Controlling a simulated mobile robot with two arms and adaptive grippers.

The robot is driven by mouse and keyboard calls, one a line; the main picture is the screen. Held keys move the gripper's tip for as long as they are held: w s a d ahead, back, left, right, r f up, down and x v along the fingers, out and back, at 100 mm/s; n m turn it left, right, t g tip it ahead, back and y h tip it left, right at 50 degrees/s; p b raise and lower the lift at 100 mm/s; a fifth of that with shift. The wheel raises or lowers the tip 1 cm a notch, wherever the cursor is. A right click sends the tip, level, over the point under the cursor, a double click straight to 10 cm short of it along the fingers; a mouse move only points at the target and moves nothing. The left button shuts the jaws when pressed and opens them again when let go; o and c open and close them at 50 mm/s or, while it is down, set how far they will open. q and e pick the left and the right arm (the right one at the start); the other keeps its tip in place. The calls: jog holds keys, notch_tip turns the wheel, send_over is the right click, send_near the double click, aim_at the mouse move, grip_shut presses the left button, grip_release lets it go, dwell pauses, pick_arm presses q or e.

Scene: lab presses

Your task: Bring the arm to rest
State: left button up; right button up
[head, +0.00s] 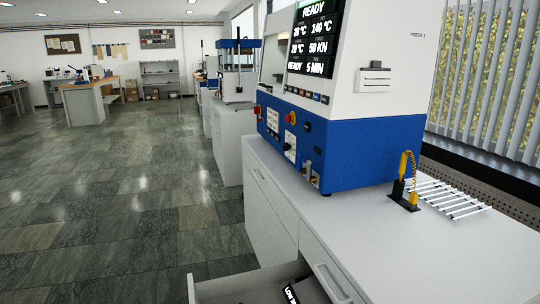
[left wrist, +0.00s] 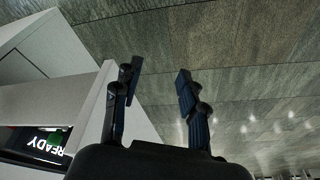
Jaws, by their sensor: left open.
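My left gripper (left wrist: 157,80) shows in the left wrist view with its two dark fingers spread apart. Nothing is between them, and the grey tiled floor shows behind. Light furniture panels (left wrist: 60,50) lie to the left of the fingers in that view; I cannot tell whether any touch the gripper. Neither arm shows in the head view, and my right gripper is in no view.
A blue and white press (head: 345,150) stands on the white counter (head: 400,255). A drawer (head: 240,285) below stands open with a dark labelled item inside. A yellow-handled tool (head: 405,175) and a wire rack (head: 450,200) are on the counter. The floor (head: 110,210) at left is clear.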

pick_arm(q)
jog(key=s+f+p, duration=0.1)
jog(key=s+f, duration=0.2)
jog(key=f, duration=1.3)
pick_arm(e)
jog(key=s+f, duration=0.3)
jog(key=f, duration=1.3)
pick_arm(q)
jog(key=s+a+f+g+p, duration=0.1)
jog(key=s+p, duration=0.5)
jog(key=s, duration=0.2)
jog(key=s+a+f+g+p, duration=0.1)
jog(key=s+a+f+p, duration=0.1)
jog(key=s+p, duration=0.4)
jog(key=s, duration=0.3)
jog(key=shift+a, duration=0.15)
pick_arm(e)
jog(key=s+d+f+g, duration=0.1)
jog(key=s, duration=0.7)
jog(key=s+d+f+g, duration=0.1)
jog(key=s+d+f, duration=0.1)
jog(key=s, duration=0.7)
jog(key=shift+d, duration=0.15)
